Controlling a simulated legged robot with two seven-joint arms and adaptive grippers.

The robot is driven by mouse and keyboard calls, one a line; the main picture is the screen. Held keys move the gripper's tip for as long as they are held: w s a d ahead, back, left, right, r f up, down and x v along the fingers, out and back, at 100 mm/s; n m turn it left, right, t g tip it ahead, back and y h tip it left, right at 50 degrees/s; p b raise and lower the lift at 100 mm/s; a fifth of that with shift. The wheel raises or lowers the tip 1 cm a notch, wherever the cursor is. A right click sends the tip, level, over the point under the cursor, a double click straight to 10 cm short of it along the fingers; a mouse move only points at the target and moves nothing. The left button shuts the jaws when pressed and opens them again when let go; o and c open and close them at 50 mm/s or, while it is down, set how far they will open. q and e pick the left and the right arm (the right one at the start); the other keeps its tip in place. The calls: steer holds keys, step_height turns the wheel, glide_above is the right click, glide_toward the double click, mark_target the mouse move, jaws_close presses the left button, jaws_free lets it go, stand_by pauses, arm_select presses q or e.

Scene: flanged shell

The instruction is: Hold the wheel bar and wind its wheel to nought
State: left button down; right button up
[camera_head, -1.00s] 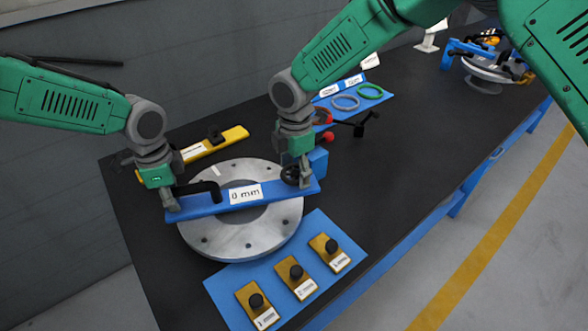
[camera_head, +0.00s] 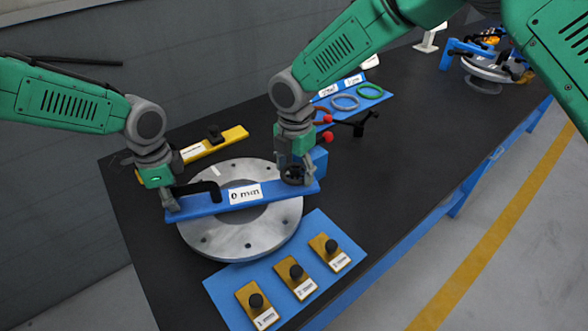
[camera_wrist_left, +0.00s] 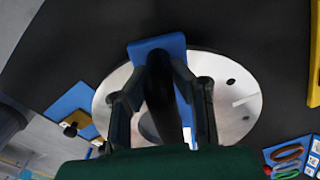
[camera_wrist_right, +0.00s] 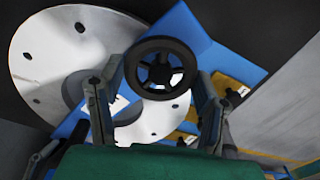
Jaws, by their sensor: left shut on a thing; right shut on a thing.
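The blue wheel bar (camera_head: 215,205) lies across the grey flange (camera_head: 215,235), with a white label reading "0 mm" (camera_head: 244,194). A black handle (camera_head: 207,187) is on its left part and a black spoked wheel (camera_wrist_right: 160,68) on its right part. My left gripper (camera_head: 172,204) is shut on the bar's handle at the left end; the handle also shows between its fingers in the left wrist view (camera_wrist_left: 158,95). My right gripper (camera_head: 295,178) is shut on the wheel, with a finger on each side of its rim in the right wrist view (camera_wrist_right: 155,88).
A blue mat (camera_head: 230,289) in front holds several yellow blocks with black knobs. A yellow bar (camera_head: 215,144) lies behind the flange. Rings (camera_head: 345,102) lie on a blue board at the back. Another flange assembly (camera_head: 487,65) stands far right.

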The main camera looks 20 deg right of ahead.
mark_target(295, 172)
steer(key=shift+d, duration=0.25)
steer(key=o, duration=1.2)
steer(key=shift+a, duration=0.1)
step_height(295, 172, up, 12)
steer(key=shift+w+f, duration=0.1)
